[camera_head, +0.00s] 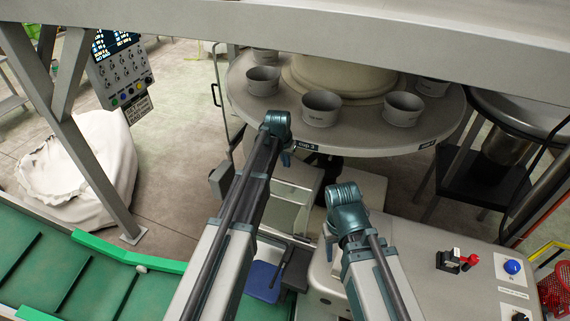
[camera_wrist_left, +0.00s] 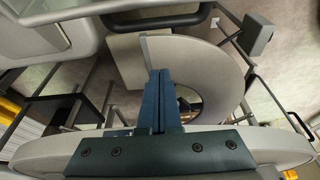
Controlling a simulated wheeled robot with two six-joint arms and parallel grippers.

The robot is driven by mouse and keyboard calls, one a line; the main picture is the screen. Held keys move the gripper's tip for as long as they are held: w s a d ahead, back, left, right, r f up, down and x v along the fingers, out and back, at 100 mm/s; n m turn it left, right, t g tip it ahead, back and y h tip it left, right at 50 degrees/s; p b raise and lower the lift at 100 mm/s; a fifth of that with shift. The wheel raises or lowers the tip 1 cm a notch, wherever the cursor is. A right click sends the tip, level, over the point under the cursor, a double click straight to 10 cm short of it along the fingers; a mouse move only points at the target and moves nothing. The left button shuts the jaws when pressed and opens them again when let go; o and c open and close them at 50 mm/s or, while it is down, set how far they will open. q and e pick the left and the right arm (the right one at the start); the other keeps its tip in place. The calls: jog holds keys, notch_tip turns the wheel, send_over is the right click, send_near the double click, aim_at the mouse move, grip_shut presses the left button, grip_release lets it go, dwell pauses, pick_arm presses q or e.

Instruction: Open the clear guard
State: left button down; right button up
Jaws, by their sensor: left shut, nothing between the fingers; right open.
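My left gripper (camera_wrist_left: 160,72) is shut and empty in the left wrist view, its two teal fingers pressed together. In the head view the left gripper (camera_head: 286,157) is mostly hidden behind its teal wrist, in front of the round table's edge. My right gripper (camera_head: 330,246) is open, lower and to the right, largely hidden by its own wrist. A black handle (camera_head: 216,95) on a thin upright frame stands left of the round table; I cannot clearly make out the clear guard's panel. A black bar handle (camera_wrist_left: 157,20) shows beyond my left fingertips, apart from them.
A round grey table (camera_head: 420,135) carries several grey cups (camera_head: 321,108). A control panel (camera_head: 122,70) hangs at left above a white sack (camera_head: 80,165). A green conveyor (camera_head: 60,265) is at lower left. A console with a blue button (camera_head: 512,267) is at lower right.

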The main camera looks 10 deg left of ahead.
pick_arm(q)
jog(key=s+f, duration=0.1)
jog(key=s+f+b, duration=0.1)
jog(key=f+b, duration=0.1)
jog(key=shift+s+a+f, duration=0.3)
jog(key=shift+s, duration=0.1)
pick_arm(e)
notch_tip(320, 180, down, 4)
jog(key=shift+r, duration=0.25)
pick_arm(q)
jog(key=shift+t, duration=0.5)
jog(key=s, duration=0.1)
jog(key=s+r, duration=0.1)
jog(key=s, duration=0.1)
jog(key=s+a+r, duration=0.1)
jog(key=shift+s+p, duration=0.3)
jog(key=shift+s, duration=0.1)
jog(key=shift+w, duration=0.1)
pick_arm(e)
jog(key=shift+r, duration=0.5)
pick_arm(q)
jog(key=shift+f, duration=0.1)
